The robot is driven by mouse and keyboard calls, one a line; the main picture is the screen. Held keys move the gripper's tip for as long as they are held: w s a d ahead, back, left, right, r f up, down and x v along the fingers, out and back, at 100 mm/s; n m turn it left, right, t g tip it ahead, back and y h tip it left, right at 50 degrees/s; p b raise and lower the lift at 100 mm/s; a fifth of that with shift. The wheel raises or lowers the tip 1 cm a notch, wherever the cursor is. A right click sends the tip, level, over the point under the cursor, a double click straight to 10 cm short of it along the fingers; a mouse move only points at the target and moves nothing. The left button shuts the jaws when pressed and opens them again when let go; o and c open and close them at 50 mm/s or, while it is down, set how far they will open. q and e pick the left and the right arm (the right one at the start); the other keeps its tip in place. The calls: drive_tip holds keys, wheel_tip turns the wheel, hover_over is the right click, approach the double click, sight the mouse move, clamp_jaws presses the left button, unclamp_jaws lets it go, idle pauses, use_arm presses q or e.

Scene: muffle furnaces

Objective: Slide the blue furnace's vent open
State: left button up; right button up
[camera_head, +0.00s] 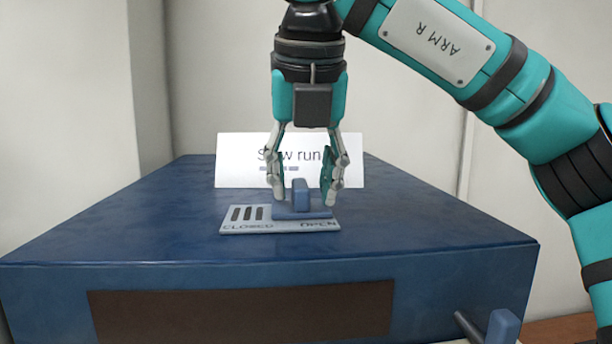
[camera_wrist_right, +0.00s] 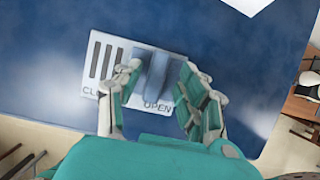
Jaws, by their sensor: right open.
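The blue furnace (camera_head: 130,235) has a pale vent plate (camera_head: 240,227) on its top, marked CLOSED at the left and OPEN at the right. Dark slots show uncovered at the CLOSED end. The blue slider with its upright tab (camera_head: 300,194) sits toward the OPEN end; the tab also shows in the right wrist view (camera_wrist_right: 156,72). My right gripper (camera_head: 302,188) is open and points down, with one finger on each side of the tab. I cannot tell whether either finger touches it. My left gripper is not in view.
A white card reading "Slow run" (camera_head: 230,150) stands on the furnace top behind the vent, partly hidden by the gripper. A blue-knobbed handle (camera_head: 503,325) sticks out at the front right. The furnace top beside the plate is clear.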

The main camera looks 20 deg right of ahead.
drive_tip(key=shift+a+r, duration=0.15)
drive_tip(key=shift+r, duration=0.25)
drive_tip(key=d+v, duration=0.1)
drive_tip(key=v, duration=1)
drive_tip(key=shift+a, duration=0.4)
drive_tip(key=shift+s+d, duration=0.1)
